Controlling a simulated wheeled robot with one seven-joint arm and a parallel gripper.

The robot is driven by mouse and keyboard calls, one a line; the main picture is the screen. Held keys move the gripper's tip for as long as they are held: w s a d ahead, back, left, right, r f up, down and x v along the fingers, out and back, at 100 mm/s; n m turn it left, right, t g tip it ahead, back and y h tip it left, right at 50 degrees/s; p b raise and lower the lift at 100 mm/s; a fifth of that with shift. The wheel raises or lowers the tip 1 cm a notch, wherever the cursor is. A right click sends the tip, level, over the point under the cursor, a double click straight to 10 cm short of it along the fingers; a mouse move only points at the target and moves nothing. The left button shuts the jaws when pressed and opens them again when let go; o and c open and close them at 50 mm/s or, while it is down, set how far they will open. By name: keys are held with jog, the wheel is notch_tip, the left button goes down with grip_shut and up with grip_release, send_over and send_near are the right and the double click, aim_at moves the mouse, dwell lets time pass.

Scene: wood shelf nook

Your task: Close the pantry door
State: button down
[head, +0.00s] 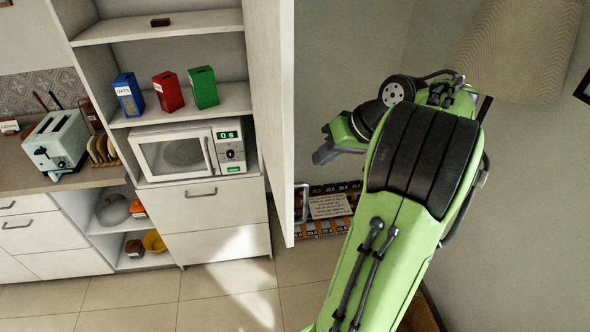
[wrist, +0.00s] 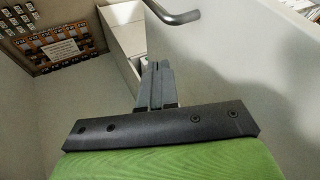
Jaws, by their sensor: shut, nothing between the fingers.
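The pantry door (head: 270,100) is a tall pale panel standing open at the right side of the pantry cabinet (head: 91,75), jutting toward me. Its bar handle (head: 302,205) is low on the right-hand face. My gripper (head: 322,157) is to the right of the door, apart from it in the head view, with its fingers pointing left. In the wrist view my shut, empty fingers (wrist: 157,82) are in the middle, and the metal handle (wrist: 175,14) shows at the top on a pale panel (wrist: 240,60). I cannot tell the exact gap to the panel.
The cabinet holds a microwave (head: 188,152) and blue, red and green boxes (head: 168,91). A toaster (head: 57,142) stands on the counter at left. A patterned board with a paper (head: 330,205) is beyond the door. Tiled floor (head: 140,290) in front of the cabinet is clear.

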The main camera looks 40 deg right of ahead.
jog(key=w+a+f+b, duration=0.1)
jog(key=w+a+f, duration=0.2)
jog(key=a, duration=0.1)
jog(key=shift+w, duration=0.4)
jog(key=shift+a+f, duration=0.1)
jog(key=shift+a, duration=0.05)
